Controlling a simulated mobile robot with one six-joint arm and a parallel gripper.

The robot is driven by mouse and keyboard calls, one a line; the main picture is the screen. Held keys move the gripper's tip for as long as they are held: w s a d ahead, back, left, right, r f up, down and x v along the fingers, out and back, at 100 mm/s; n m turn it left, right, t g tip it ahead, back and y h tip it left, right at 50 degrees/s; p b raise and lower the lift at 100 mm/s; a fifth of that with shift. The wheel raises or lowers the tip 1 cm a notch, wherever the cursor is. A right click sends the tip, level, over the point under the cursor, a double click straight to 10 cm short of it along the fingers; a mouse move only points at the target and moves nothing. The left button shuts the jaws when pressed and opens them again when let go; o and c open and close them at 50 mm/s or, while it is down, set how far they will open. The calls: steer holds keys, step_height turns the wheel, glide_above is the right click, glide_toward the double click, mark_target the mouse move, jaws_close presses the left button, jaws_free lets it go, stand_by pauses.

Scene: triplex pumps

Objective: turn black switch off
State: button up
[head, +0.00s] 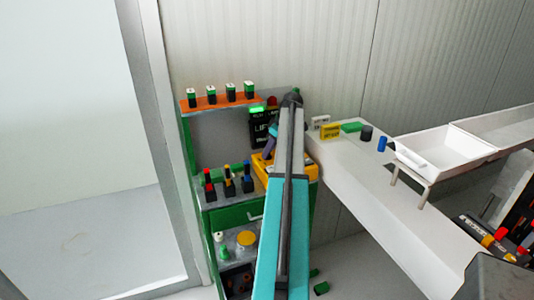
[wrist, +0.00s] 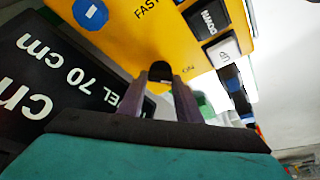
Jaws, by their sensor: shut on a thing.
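A yellow control box (wrist: 120,40) fills the top of the wrist view. It has a blue round mark, a "FAST" label, a black and a white key, and "ON" lettering. The small black switch (wrist: 159,75) stands on its face beside "ON", between the purple fingertips of my gripper (wrist: 159,82). My gripper is shut on the switch; its exact tilt cannot be told. In the head view the yellow box (head: 308,166) is partly covered by my teal arm, and the switch is hidden.
A black display with white lettering (wrist: 62,72) lies close to the box; it also shows in the head view (head: 262,132). Green shelves (head: 235,215) hold several small switches. A white ledge (head: 375,195) with a white tray (head: 440,150) stands right.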

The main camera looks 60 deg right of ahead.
steer(key=m, duration=0.1)
steer(key=m+h, duration=0.1)
steer(key=m+b, duration=0.1)
steer(key=m, duration=0.1)
steer(key=shift+a+h, duration=0.25)
steer(key=shift+h, duration=0.05)
steer(key=shift+m+g+h, duration=0.5)
steer(key=shift+m+h, duration=0.3)
steer(key=shift+m, duration=1.6)
steer(key=o, duration=0.8)
steer(key=shift+c, duration=0.2)
steer(key=shift+r, duration=0.15)
steer(key=shift+s+a+r, duration=0.1)
steer(key=shift+r, duration=0.05)
steer(key=b+v, duration=0.2)
steer(key=v, duration=1.1)
steer(key=shift+b, duration=0.4)
